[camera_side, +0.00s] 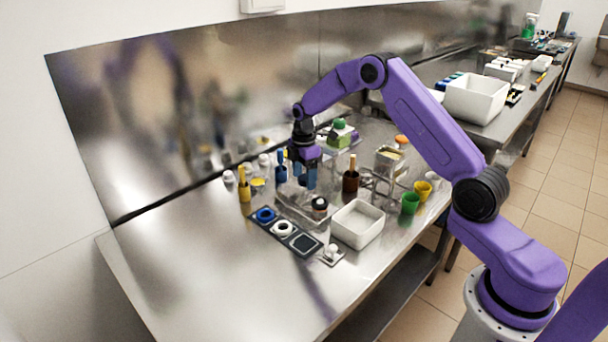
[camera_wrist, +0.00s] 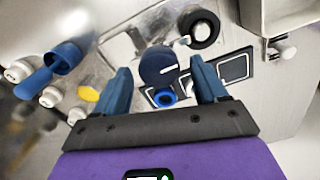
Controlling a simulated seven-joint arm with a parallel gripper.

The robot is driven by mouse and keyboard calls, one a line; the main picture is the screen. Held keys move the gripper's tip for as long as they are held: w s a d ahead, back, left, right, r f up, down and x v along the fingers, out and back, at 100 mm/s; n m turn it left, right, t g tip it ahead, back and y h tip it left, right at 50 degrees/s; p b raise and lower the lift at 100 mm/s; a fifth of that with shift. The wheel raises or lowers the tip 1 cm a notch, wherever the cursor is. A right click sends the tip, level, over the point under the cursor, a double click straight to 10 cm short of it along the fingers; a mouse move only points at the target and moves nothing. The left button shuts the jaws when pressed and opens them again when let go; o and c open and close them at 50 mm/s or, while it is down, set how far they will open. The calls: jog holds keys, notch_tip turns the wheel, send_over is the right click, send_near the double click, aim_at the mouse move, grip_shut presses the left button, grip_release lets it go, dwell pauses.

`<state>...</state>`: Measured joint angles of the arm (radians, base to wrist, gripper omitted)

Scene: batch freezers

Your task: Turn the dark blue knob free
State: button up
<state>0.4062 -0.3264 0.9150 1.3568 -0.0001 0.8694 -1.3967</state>
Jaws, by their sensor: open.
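The dark blue knob (camera_wrist: 157,64) is round with a white line on its face. In the wrist view it lies between the two fingers of my gripper (camera_wrist: 161,76), with a gap visible on each side. In the side view my gripper (camera_side: 305,180) points down over the metal tray (camera_side: 290,208) with blue fingers apart, and the knob cannot be made out there. A black knob with a pale top (camera_side: 319,203) stands just beside, and it also shows in the wrist view (camera_wrist: 203,31).
A dark board (camera_side: 292,237) with a blue ring (camera_side: 265,215) and a white ring (camera_side: 282,229) lies in front. A white bin (camera_side: 358,225) stands to the right. Blue (camera_side: 281,170) and yellow (camera_side: 244,192) handled items stand left. The front left tabletop is bare.

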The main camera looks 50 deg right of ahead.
jog(key=c, duration=1.1)
jog(key=shift+o, duration=0.2)
jog(key=shift+m, duration=0.4)
jog(key=m, duration=0.3)
jog(key=shift+m, duration=0.3)
jog(key=m, duration=0.4)
jog(key=shift+w+d, duration=0.15)
jog(key=m, duration=0.5)
jog(key=shift+d, duration=0.1)
jog(key=shift+d+m, duration=0.1)
jog(key=shift+m, duration=2.2)
